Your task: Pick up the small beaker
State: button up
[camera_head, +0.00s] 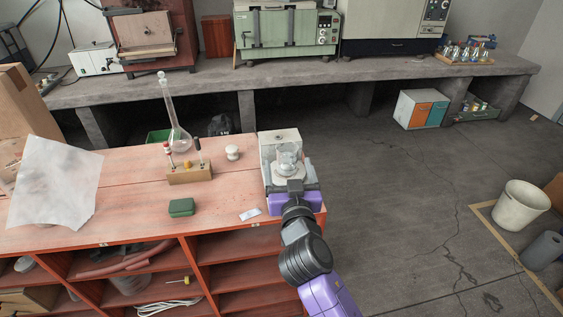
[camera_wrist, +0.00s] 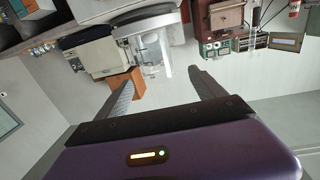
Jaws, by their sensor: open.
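The small beaker (camera_head: 288,156) is clear glass. It stands on a pale instrument (camera_head: 267,150) at the right end of the red wooden bench top. My gripper (camera_head: 291,177) is at the near side of the beaker, and its dark body partly hides the instrument's front. In the wrist view, the fingers of my gripper (camera_wrist: 160,77) are spread apart and empty. The beaker (camera_wrist: 154,50) shows ahead, between and a little beyond the fingertips. The exact gap between fingers and glass is hard to tell.
Left of the instrument are a white-capped jar (camera_head: 232,152), a wooden holder (camera_head: 189,174) with a tall flask (camera_head: 176,135) behind it, a green box (camera_head: 181,207) and a small white card (camera_head: 250,214). Open floor lies right of the bench, with a white bucket (camera_head: 520,207).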

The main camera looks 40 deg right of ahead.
aim_at(288, 157)
jog(key=p+x, duration=0.2)
jog(key=x, duration=0.4)
jog(key=shift+d+r, duration=0.15)
jog(key=shift+d, duration=0.05)
jog(key=shift+w+d+p, duration=0.3)
jog(key=shift+w+d, duration=0.05)
jog(key=shift+w, duration=0.05)
jog(key=c, duration=1.6)
